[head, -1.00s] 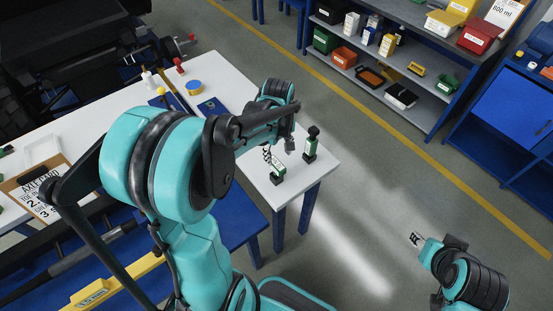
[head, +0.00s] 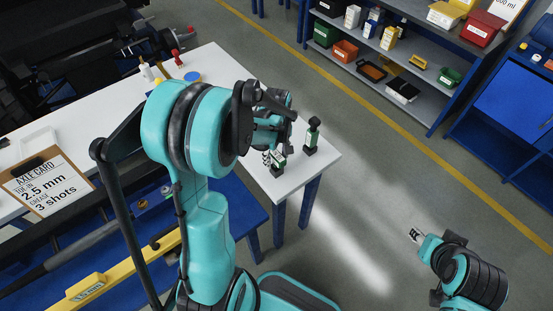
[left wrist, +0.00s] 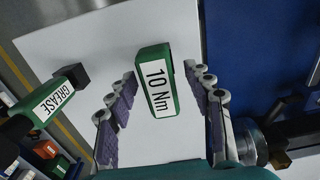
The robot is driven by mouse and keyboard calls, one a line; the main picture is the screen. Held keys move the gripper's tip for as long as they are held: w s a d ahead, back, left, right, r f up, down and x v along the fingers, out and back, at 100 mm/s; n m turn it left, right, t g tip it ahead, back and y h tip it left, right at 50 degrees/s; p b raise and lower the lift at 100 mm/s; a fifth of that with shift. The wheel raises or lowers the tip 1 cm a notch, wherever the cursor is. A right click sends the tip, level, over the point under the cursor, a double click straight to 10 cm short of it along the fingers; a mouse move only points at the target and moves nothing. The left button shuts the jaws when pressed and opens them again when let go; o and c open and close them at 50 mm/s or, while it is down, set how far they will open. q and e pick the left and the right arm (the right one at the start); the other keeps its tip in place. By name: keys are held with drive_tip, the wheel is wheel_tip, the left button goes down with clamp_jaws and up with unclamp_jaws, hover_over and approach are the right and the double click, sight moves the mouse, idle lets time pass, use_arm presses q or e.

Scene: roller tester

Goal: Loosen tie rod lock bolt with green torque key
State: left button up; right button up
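The green torque key (head: 278,161), labelled "10 Nm", stands near the front corner of the white table (head: 325,165). In the left wrist view the key (left wrist: 158,90) lies between the two fingers of my left gripper (left wrist: 162,80), with a visible gap on each side. My left gripper (head: 272,140) is open and just above the key in the head view. My right gripper (head: 415,236) hangs over the floor at the lower right, away from the table; its finger opening is too small to tell. I cannot make out the tie rod lock bolt.
A green and black grease tool (head: 312,136) stands right of the key; its "GREASE" label (left wrist: 55,103) shows in the wrist view. A clipboard card (head: 48,186) lies at the left. A yellow bar (head: 115,275) lies on the blue bench. Shelves with bins stand at the back right.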

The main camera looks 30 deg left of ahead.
use_arm(q)
clamp_jaws()
drive_tip(key=shift+r, duration=0.55)
drive_tip(key=r, duration=0.1)
drive_tip(key=r+p, duration=0.2)
drive_tip(key=shift+s+r, duration=0.3)
drive_tip(key=shift+r, duration=0.1)
drive_tip(key=s+d+r+p, duration=0.1)
drive_tip(key=s+r+p, duration=0.2)
drive_tip(key=s+r, duration=0.3)
drive_tip(key=s, duration=0.5)
drive_tip(key=shift+d, duration=0.25)
drive_tip(key=shift+r, duration=0.1)
